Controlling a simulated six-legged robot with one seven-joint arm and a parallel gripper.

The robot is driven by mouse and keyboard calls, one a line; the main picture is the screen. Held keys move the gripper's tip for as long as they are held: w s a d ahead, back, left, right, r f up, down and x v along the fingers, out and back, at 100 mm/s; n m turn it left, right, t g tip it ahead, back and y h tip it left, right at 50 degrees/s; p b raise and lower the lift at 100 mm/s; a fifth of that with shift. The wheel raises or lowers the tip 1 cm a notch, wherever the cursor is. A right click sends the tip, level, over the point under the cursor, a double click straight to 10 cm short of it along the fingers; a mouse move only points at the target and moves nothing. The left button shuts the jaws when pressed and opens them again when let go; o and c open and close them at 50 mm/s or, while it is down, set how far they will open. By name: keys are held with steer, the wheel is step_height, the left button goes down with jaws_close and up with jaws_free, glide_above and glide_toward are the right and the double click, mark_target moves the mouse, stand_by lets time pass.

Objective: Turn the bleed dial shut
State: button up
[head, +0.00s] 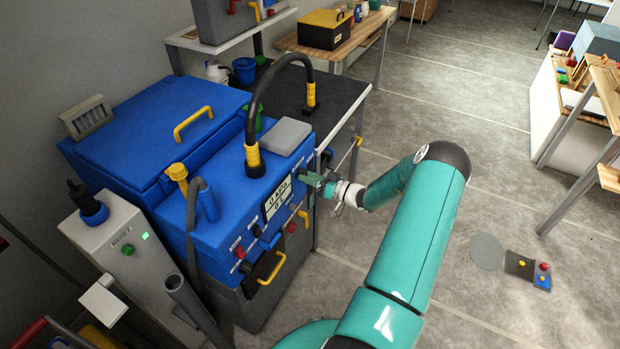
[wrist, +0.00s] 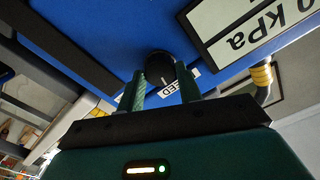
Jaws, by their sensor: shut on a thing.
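The bleed dial (wrist: 157,65) is a small black round knob on the blue front panel, with a short white mark on its face. A white label partly hidden behind a finger reads "...EED" beside it. My gripper (wrist: 160,76) has one green finger on each side of the dial, shut on it. In the head view my gripper (head: 312,181) reaches the upper right part of the blue machine's front panel from the right, and it hides the dial there.
The blue machine (head: 150,130) carries a white display (head: 278,198) reading 0 kPa and 0 L. A black hose (head: 262,95) arches over its top. Below the display are a red knob (head: 239,253) and a yellow handle (head: 272,268). Open grey floor (head: 440,110) lies to the right.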

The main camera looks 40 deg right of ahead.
steer(key=shift+s+n, duration=0.1)
steer(key=shift+n, duration=1.1)
steer(key=o, duration=1)
steer(key=v, duration=1.3)
steer(key=shift+s, duration=0.4)
steer(key=shift+d, duration=0.1)
